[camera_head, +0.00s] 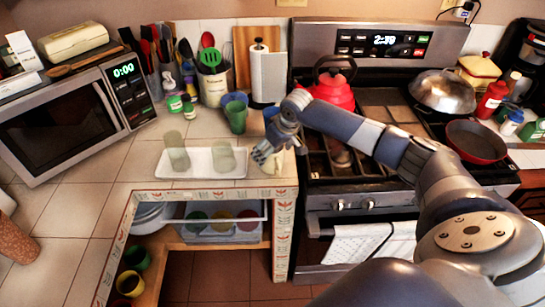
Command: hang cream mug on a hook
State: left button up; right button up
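A small cream thing, which looks like the cream mug (277,164), is at the counter's front right corner, largely hidden by my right gripper (262,158). The gripper reaches in from the right and points down and left beside it. I cannot tell whether its fingers touch or hold the mug. My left gripper is not in view. A green mug (136,258) and a yellow mug (130,284) show at the left inside the open space under the counter. No hook can be made out clearly.
A white tray (200,171) with two translucent cups lies just left of my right gripper. A green cup (236,117) and a blue cup stand behind. The stove with a red kettle (332,88) is at the right. A microwave (75,120) stands left; the tiles before it are clear.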

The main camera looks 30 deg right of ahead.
jog(key=shift+x, duration=0.9)
jog(key=shift+w+f, duration=0.1)
jog(key=shift+f, duration=0.15)
jog(key=shift+c, duration=0.6)
jog(key=c, duration=1.3)
jog(key=shift+w+r, duration=0.15)
jog(key=shift+r, duration=0.4)
notch_tip(320, 180, up, 2)
jog(key=shift+r+b, duration=0.15)
jog(key=shift+b, duration=0.7)
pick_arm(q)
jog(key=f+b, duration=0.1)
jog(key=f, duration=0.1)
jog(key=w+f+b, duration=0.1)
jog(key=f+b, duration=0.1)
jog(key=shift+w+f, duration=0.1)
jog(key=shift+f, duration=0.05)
pick_arm(e)
jog(key=s+a, duration=0.2)
jog(key=s, duration=0.2)
jog(key=s+a+r, duration=0.1)
jog(key=s+a, duration=0.2)
jog(key=s, duration=0.2)
jog(key=s+a, duration=0.2)
jog(key=s, duration=0.3)
jog(key=shift+s+a+r, duration=0.15)
jog(key=shift+s+r, duration=0.1)
jog(key=shift+r, duration=0.05)
